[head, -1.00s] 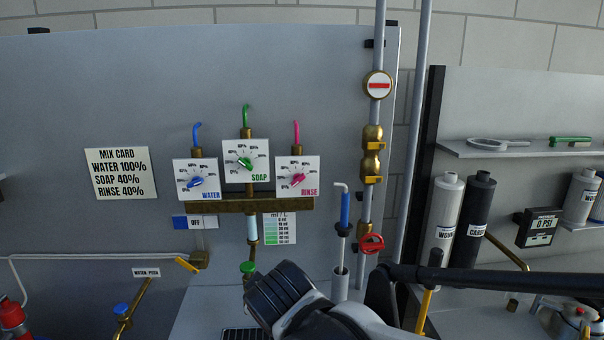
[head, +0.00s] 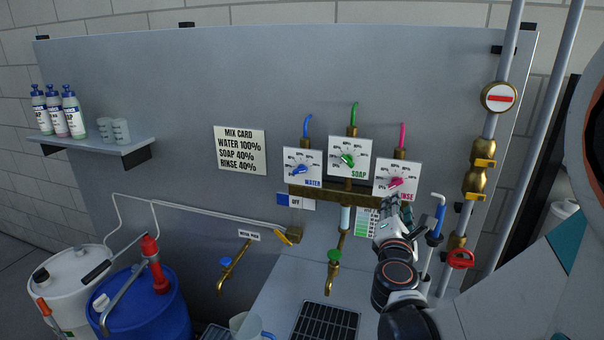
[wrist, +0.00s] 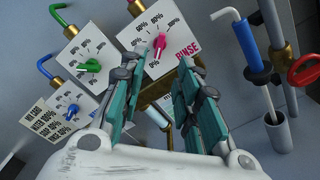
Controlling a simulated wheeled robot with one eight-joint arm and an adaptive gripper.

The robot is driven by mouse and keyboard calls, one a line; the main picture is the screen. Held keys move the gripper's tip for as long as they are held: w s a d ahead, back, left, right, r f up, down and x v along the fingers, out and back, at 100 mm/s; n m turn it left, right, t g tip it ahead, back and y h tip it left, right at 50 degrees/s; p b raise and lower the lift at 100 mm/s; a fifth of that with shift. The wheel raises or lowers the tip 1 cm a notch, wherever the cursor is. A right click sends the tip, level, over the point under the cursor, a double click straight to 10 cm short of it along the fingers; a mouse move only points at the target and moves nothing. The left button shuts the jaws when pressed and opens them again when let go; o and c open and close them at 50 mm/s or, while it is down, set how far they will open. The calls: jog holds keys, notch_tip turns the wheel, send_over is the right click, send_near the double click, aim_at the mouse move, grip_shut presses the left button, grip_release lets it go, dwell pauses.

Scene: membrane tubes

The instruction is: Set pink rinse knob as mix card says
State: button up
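The mix card (head: 240,150) on the grey panel reads water 100%, soap 40%, rinse 40%. The pink rinse knob (head: 396,182) sits on its white rinse dial (head: 411,168), right of the soap and water dials. It also shows in the wrist view (wrist: 160,42). Its exact setting is too small to read. My gripper (head: 399,208) is just below the rinse dial. In the wrist view my gripper (wrist: 160,66) has its teal fingers spread, with nothing between them. The pink knob shows just beyond the fingertips, apart from them.
The green soap knob (head: 347,160) and blue water knob (head: 300,169) are close to the left. The brass manifold (head: 338,195) runs beneath the dials. A blue-and-white tube (head: 439,218) and red valve wheel (head: 460,259) stand close at the right.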

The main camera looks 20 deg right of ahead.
aim_at(398, 184)
jog(key=x, duration=1.2)
jog(key=shift+w+d, duration=0.25)
grip_shut()
